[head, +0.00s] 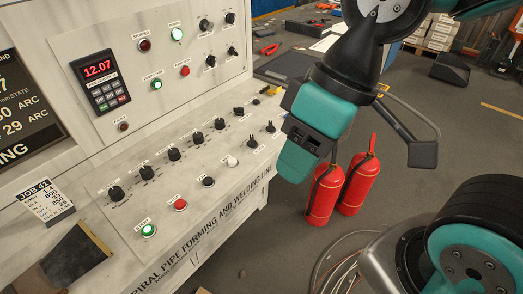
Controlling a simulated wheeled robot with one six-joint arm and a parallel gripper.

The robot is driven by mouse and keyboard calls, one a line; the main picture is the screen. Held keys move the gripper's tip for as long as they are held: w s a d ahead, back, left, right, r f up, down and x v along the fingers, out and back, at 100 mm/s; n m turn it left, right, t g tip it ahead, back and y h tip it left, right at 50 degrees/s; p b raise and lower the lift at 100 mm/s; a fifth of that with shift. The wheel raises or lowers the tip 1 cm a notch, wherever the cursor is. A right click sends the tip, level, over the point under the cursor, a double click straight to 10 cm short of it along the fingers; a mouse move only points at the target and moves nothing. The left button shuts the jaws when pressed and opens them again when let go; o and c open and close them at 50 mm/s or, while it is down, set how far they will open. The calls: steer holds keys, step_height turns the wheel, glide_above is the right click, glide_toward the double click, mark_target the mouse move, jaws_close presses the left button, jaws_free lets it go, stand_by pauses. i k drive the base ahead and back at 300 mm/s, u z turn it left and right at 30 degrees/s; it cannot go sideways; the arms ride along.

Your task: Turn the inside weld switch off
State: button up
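The control console (95,165) fills the left of the head view. Its sloping desk carries a row of black knobs (173,154) and, at the right end, small black switches (250,128) (270,127). More black switches (210,60) are on the upright panel. The labels are too small to read, so I cannot tell which is the inside weld switch. My gripper (305,141), teal and black, hangs right of the desk's right end, apart from the switches as far as I can see. Its fingertips are not clear, and nothing shows held in it.
Green (149,230), red (181,204) and white (232,161) buttons sit along the desk front. A keypad with a red display (100,82) is on the upright panel. Two red extinguishers (357,184) stand on the floor below my gripper. Hoses (338,258) lie on the floor nearby.

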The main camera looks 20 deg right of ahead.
mark_target(251, 143)
steer(key=u, duration=0.95)
steer(key=i, duration=0.5)
steer(key=z, duration=1.15)
